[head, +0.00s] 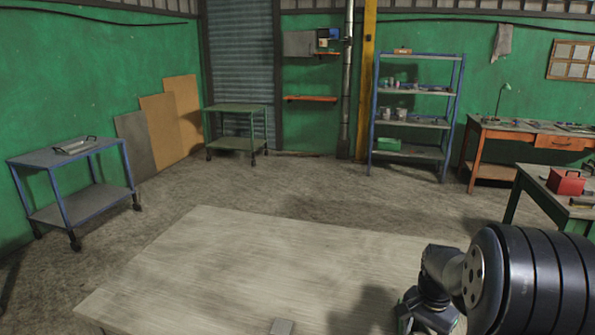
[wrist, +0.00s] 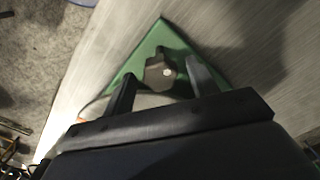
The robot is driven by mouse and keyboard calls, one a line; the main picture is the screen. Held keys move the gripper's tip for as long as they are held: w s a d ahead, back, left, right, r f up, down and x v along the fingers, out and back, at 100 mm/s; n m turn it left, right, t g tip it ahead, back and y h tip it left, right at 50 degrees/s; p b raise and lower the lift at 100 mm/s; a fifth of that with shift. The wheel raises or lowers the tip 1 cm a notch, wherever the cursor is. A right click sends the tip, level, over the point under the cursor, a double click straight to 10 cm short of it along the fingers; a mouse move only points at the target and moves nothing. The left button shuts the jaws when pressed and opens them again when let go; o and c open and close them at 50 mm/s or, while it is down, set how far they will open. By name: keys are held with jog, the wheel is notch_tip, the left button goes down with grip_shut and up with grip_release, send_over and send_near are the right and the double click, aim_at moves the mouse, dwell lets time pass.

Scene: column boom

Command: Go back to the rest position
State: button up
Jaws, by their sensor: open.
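My gripper (wrist: 161,69) is open in the wrist view, with one dark finger on each side. A green angular piece (wrist: 158,36) lies over the pale table top beyond the fingers. A small grey-brown part with a light round spot (wrist: 160,72) shows between the fingertips; I cannot tell whether the fingers touch it. In the head view my arm comes in at the lower right, and the gripper end is mostly hidden at the bottom edge, with a little green beside it.
A blue cart (head: 70,160) stands left. A blue shelf (head: 415,122), an orange workbench (head: 540,133) and a bench with a red box (head: 567,182) stand right.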

jog(key=n, duration=1.2)
jog(key=shift+p, duration=0.35)
jog(key=n, duration=0.3)
jog(key=shift+n, duration=0.3)
jog(key=shift+r, duration=1)
